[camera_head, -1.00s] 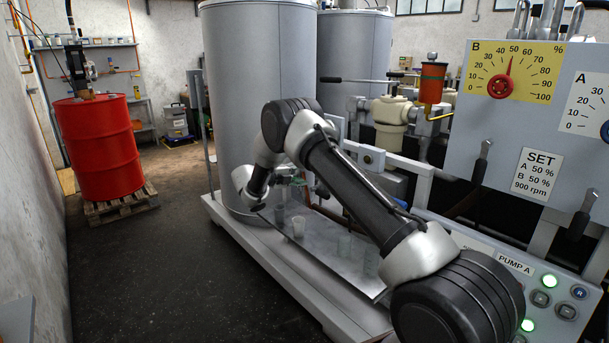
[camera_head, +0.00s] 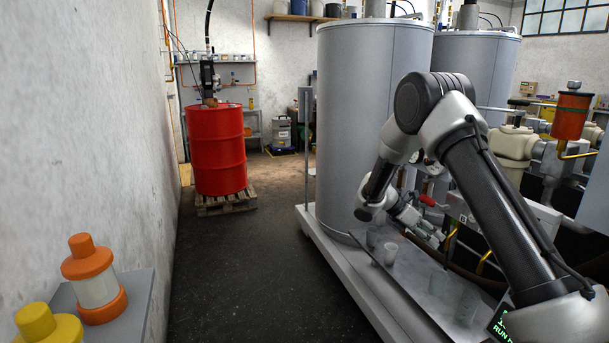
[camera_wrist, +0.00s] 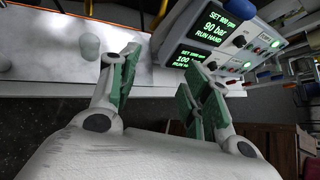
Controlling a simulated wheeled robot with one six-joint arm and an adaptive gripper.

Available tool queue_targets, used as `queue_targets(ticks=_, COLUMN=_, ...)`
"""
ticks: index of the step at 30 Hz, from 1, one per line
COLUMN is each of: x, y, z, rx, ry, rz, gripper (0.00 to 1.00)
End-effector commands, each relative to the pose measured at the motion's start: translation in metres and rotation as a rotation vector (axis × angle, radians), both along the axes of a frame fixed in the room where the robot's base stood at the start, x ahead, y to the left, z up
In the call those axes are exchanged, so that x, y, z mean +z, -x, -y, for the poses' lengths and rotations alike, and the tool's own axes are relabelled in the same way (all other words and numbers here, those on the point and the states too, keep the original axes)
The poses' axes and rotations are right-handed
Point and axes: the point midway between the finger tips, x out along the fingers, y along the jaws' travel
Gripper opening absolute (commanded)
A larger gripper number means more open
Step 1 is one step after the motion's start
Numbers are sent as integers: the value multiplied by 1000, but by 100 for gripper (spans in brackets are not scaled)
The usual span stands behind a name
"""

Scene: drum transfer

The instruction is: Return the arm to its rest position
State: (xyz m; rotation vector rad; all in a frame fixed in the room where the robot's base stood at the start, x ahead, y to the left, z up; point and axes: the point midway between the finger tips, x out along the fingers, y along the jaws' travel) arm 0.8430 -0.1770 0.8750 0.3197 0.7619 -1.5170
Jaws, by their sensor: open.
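My arm (camera_head: 490,185) is bent, with its elbow high in front of the large grey tanks. My gripper (camera_head: 428,232) is at the end of the forearm, above the tray on the skid, pointing right and toward the camera. In the wrist view my gripper (camera_wrist: 160,85) has its two green-padded fingers spread apart with nothing between them. Past the fingers, a panel with green-lit displays (camera_wrist: 200,40) shows.
A red drum (camera_head: 216,150) stands on a pallet (camera_head: 226,203). Orange and yellow containers (camera_head: 95,280) are at left. The floor (camera_head: 265,270) between is clear.

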Motion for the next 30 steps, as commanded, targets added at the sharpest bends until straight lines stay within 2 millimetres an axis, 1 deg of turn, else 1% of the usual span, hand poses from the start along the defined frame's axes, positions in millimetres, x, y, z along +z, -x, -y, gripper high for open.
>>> queue_targets(ticks=1, x=20, y=22, z=1, rx=-117, ry=-38, rz=90, gripper=48)
queue_targets(ticks=5, x=62, y=84, z=1, rx=-455, ry=-131, rz=319, gripper=48)
queue_targets(ticks=6, x=75, y=103, z=-1, rx=-558, ry=-158, rz=384, gripper=48)
queue_targets(ticks=8, x=93, y=131, z=-4, rx=-705, ry=-195, rz=473, gripper=48)
queue_targets(ticks=9, x=105, y=149, z=-6, rx=-798, ry=-221, rz=527, gripper=48)
queue_targets(ticks=11, x=121, y=176, z=-9, rx=-932, ry=-257, rz=599, gripper=48)
queue_targets(ticks=12, x=131, y=193, z=-12, rx=-1017, ry=-283, rz=645, gripper=48)
queue_targets(ticks=18, x=171, y=274, z=-27, rx=-1368, ry=-423, rz=817, gripper=48)
queue_targets(ticks=21, x=185, y=310, z=-33, rx=-1484, ry=-508, rz=875, gripper=48)
queue_targets(ticks=24, x=197, y=340, z=-38, rx=-1547, ry=-607, rz=926, gripper=48)
queue_targets(ticks=27, x=209, y=363, z=-38, rx=-1576, ry=-692, rz=984, gripper=48)
queue_targets(ticks=30, x=223, y=375, z=-34, rx=-1573, ry=-762, rz=1053, gripper=48)
